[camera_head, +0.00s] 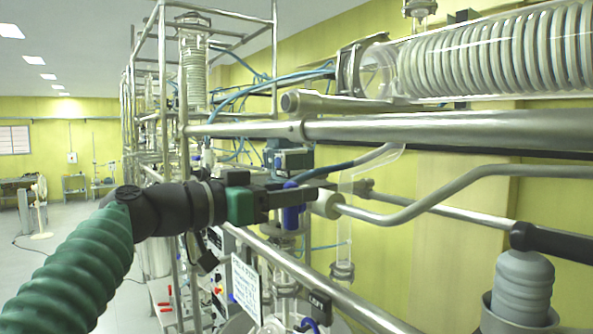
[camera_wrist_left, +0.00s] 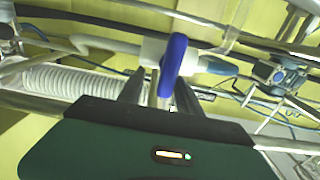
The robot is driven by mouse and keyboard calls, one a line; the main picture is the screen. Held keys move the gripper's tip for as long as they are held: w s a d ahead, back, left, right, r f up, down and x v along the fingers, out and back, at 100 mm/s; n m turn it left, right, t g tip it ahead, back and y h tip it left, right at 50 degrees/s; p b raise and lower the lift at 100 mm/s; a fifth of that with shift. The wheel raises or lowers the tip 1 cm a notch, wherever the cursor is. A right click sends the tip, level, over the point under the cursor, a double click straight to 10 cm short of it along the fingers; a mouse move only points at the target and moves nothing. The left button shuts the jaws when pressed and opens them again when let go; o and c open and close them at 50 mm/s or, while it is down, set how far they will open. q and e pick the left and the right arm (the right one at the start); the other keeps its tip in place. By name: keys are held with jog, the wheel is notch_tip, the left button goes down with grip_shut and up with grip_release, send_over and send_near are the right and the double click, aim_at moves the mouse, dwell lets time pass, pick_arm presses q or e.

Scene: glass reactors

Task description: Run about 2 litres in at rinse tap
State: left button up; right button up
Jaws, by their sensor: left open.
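The tap has a blue handle (camera_head: 292,217) and a white body (camera_head: 326,203) on a bent metal pipe, near the middle of the head view. In the left wrist view the blue handle (camera_wrist_left: 173,65) stands upright, just beyond the fingertips and roughly between them. My left gripper (camera_head: 300,196) reaches in from the left at the handle. Its two fingers (camera_wrist_left: 160,92) are apart, so it is open. I cannot tell whether a finger touches the handle. No label naming the tap is readable.
A thick steel rail (camera_head: 420,131) and a glass coil condenser (camera_head: 490,55) run above the tap. A glass tube (camera_head: 345,235) hangs behind it. A lower rail (camera_head: 320,285), a white sign (camera_head: 246,288) and a grey bellows-shaped part (camera_head: 523,285) are below. Open floor lies far left.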

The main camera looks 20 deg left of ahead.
pick_arm(q)
jog(key=shift+w, duration=0.3)
jog(key=shift+w+a+f, duration=0.3)
jog(key=shift+a, duration=0.35)
jog(key=shift+c, duration=1.3)
jog(key=shift+s+d+r, duration=0.15)
jog(key=shift+s+d, duration=0.15)
jog(key=shift+d, duration=0.25)
grip_shut()
jog(key=shift+a, duration=0.1)
pick_arm(e)
jog(key=shift+a+r, duration=0.2)
jog(key=shift+a, duration=0.1)
jog(key=shift+a, duration=0.1)
